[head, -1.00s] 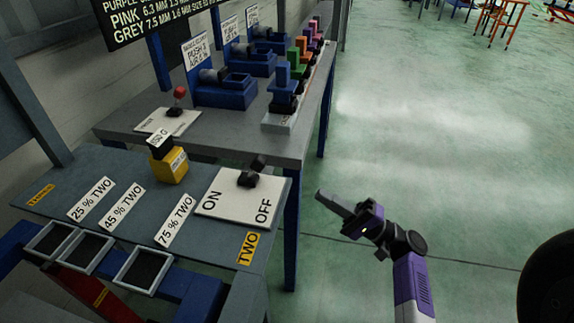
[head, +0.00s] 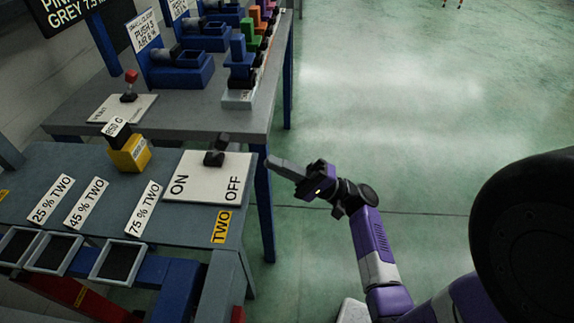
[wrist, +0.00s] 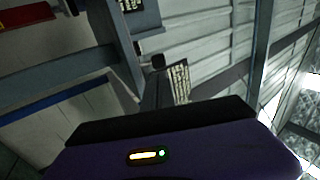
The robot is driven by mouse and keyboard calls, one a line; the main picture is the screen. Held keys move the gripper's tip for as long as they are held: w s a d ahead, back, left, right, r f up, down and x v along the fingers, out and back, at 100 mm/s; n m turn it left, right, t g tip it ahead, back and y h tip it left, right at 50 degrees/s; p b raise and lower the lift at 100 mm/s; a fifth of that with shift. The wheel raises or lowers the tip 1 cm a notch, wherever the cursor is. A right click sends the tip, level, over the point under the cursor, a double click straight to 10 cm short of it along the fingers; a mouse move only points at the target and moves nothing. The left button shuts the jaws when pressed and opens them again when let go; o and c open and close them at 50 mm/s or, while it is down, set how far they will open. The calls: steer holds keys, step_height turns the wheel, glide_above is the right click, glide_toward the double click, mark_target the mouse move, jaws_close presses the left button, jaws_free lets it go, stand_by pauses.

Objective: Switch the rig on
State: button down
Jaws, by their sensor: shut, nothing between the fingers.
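The rig switch is a white plate (head: 208,188) marked ON at left and OFF at right, on the near grey bench in the head view. Its black lever (head: 220,142) leans right, toward the OFF side. My gripper (head: 272,162) is shut and empty. Its tip is just right of the plate's right edge in the picture, apart from the lever, pointing left toward it. In the wrist view, my purple gripper housing (wrist: 170,155) fills the bottom. I cannot surely make out the switch there.
A yellow block (head: 130,155) stands left of the switch plate. A red-knobbed lever (head: 130,84) is on the farther bench, with blue fixtures (head: 180,70) behind. Black trays (head: 118,262) line the near bench's front. Green floor to the right is clear.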

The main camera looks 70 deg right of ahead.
mark_target(221, 135)
steer(key=p+x, duration=0.1)
steer(key=x, duration=0.7)
steer(key=shift+w+r, duration=0.15)
steer(key=shift+w, duration=0.15)
steer(key=shift+r+p, duration=0.1)
steer(key=shift+p, duration=0.25)
steer(key=r+g+p, duration=0.1)
steer(key=p, duration=0.1)
steer(key=r+g+p, duration=0.1)
steer(key=p, duration=0.2)
steer(key=w+r+g+h+p, duration=0.1)
steer(key=p, duration=0.2)
steer(key=shift+a, duration=0.3)
steer(key=g+p, duration=0.1)
steer(key=p, duration=0.1)
steer(key=w+r+g+h+p, duration=0.1)
steer(key=p, duration=0.1)
steer(key=g+p, duration=0.1)
steer(key=p, duration=0.1)
steer(key=shift+w+a+r, duration=0.2)
steer(key=shift+w+a, duration=0.1)
steer(key=shift+w, duration=0.05)
steer(key=shift+w+a+g+h+p, duration=0.1)
steer(key=shift+w+g+h+p, duration=0.2)
steer(key=shift+g+p, duration=0.4)
steer(key=shift+w+a+p, duration=0.1)
steer(key=shift+w+p, duration=0.1)
steer(key=shift+p, duration=0.2)
steer(key=shift+x, duration=1.1)
steer(key=shift+w+r, duration=0.15)
